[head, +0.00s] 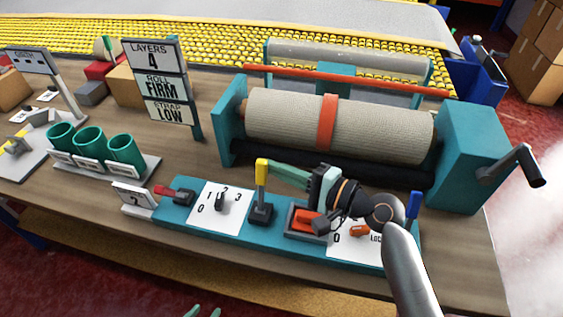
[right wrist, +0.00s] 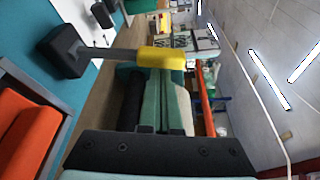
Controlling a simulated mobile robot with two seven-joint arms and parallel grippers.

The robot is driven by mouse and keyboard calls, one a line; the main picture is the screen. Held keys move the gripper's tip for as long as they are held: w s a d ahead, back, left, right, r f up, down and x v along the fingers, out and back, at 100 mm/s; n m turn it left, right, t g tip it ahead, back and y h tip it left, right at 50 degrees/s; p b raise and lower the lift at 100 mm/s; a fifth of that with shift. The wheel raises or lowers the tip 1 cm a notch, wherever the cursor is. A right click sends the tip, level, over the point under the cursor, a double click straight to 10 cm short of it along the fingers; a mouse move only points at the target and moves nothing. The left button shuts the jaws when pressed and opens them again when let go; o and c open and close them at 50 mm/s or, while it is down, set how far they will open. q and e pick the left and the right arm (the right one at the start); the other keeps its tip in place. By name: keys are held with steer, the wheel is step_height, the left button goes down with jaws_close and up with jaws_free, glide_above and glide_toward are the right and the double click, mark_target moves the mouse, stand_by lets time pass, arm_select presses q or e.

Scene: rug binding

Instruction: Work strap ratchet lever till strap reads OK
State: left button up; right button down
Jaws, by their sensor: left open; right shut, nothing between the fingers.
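A sign (head: 165,85) reads LAYERS 4, ROLL FIRM, STRAP LOW. An orange strap (head: 327,122) goes around the rolled rug (head: 275,120). A yellow-gripped lever (head: 262,172) stands upright on the teal control panel (head: 232,240); its yellow grip (right wrist: 161,58) also shows in the right wrist view. My right gripper (head: 270,173) is shut and empty, fingertips just right of the yellow grip; I cannot tell if they touch. No label shows which lever is the strap ratchet. My left gripper (head: 203,312) barely shows at the bottom edge, open.
The panel also holds a red-handled lever (head: 175,193), a numbered dial (head: 220,200), an orange block (head: 306,220) below my right gripper, and a blue lever (head: 413,207). Green cups (head: 90,143) stand left. A crank (head: 520,165) sticks out at the right.

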arm_select(q)
steer(key=shift+f, duration=0.2)
